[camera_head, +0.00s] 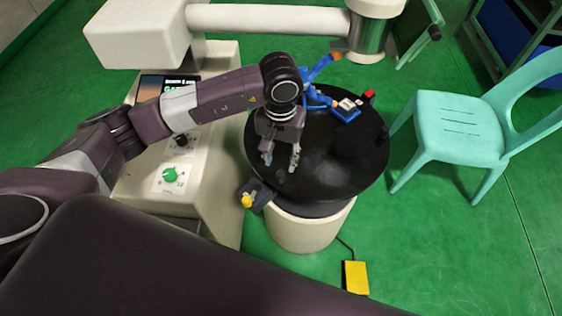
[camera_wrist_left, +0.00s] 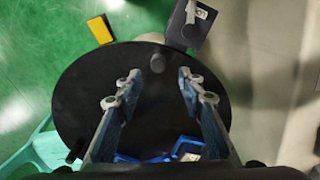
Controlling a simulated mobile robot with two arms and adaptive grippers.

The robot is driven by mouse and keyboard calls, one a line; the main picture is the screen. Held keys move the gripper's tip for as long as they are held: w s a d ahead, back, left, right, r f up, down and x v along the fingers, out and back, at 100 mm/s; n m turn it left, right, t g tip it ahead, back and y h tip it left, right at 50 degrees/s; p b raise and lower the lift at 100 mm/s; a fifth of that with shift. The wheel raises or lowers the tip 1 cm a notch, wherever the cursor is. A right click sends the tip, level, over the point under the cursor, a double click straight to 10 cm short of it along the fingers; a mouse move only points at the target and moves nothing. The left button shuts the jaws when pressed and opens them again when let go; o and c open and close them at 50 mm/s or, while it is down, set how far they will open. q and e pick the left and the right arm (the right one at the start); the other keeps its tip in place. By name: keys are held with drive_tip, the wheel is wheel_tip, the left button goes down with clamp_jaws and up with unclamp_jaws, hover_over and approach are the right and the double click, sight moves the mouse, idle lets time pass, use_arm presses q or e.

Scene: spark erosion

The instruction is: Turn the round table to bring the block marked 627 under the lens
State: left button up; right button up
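The round black table (camera_head: 345,175) stands on a pale drum base. My left gripper (camera_head: 281,160) is open above its near-left part, pointing down. A dark upright knob (camera_head: 281,178) on the table is just beyond the fingertips; in the left wrist view the knob (camera_wrist_left: 157,63) shows between the open fingers (camera_wrist_left: 158,76), with gaps on both sides. The white machine's head (camera_head: 368,38) overhangs the far edge. I cannot read 627 on any block. My right gripper is out of view.
A blue-and-orange fixture (camera_head: 318,75) and a small red object (camera_head: 369,95) are near the tray. A grey box with a yellow knob (camera_head: 247,200) is at the table's near-left edge. A turquoise chair (camera_head: 455,125) stands close on the right. A yellow pedal (camera_head: 356,278) lies on the floor.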

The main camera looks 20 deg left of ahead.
sight(280, 174)
use_arm(q)
drive_tip(key=f, duration=0.4)
drive_tip(key=shift+s+d+p, duration=0.15)
drive_tip(key=shift+s+p, duration=0.2)
drive_tip(key=shift+s, duration=0.05)
wheel_tip(280, 174, down, 2)
drive_tip(key=shift+w, duration=0.1)
drive_tip(key=shift+f, duration=0.45)
drive_tip(key=c, duration=0.6)
clamp_jaws()
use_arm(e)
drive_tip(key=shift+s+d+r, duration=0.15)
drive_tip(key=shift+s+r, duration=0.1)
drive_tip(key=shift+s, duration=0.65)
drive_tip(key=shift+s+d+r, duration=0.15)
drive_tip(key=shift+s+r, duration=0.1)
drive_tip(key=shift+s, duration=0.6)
